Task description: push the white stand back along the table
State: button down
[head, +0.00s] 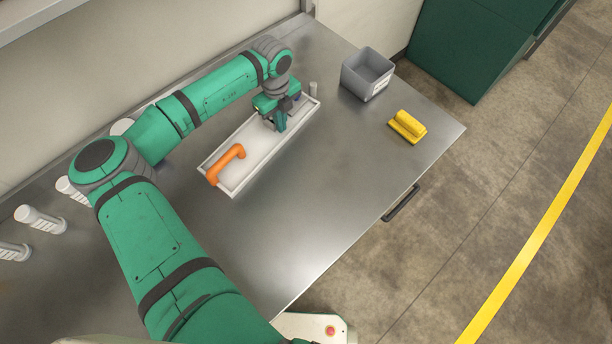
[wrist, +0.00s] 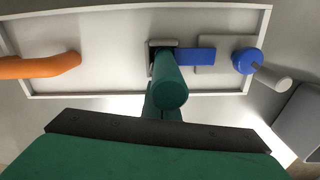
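The white stand (head: 262,168) looks like a long, shallow, rimmed tray lying diagonally on the steel table. An orange handle-shaped piece (head: 226,163) sits at its near left end and also shows in the wrist view (wrist: 40,65). My gripper (head: 280,124) is over the far right part of the stand, pointing down. A blue bar (wrist: 196,57) and a round blue piece (wrist: 243,62) lie to the right of that. Finger opening and contact are hidden.
A grey open bin (head: 367,75) and a yellow block with a handle (head: 407,127) stand on the right of the table. A small grey cylinder (head: 313,89) stands just beyond the stand's far end. Several white cylinders (head: 40,219) line the left. The table's front middle is clear.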

jog(key=shift+w+a, duration=4.65)
jog(key=shift+w, duration=0.15)
jog(key=shift+s+d+r, duration=1.5)
jog(key=shift+s+d, duration=0.2)
jog(key=shift+d, duration=0.1)
jog(key=shift+s+a, duration=0.1)
jog(key=shift+s, duration=0.05)
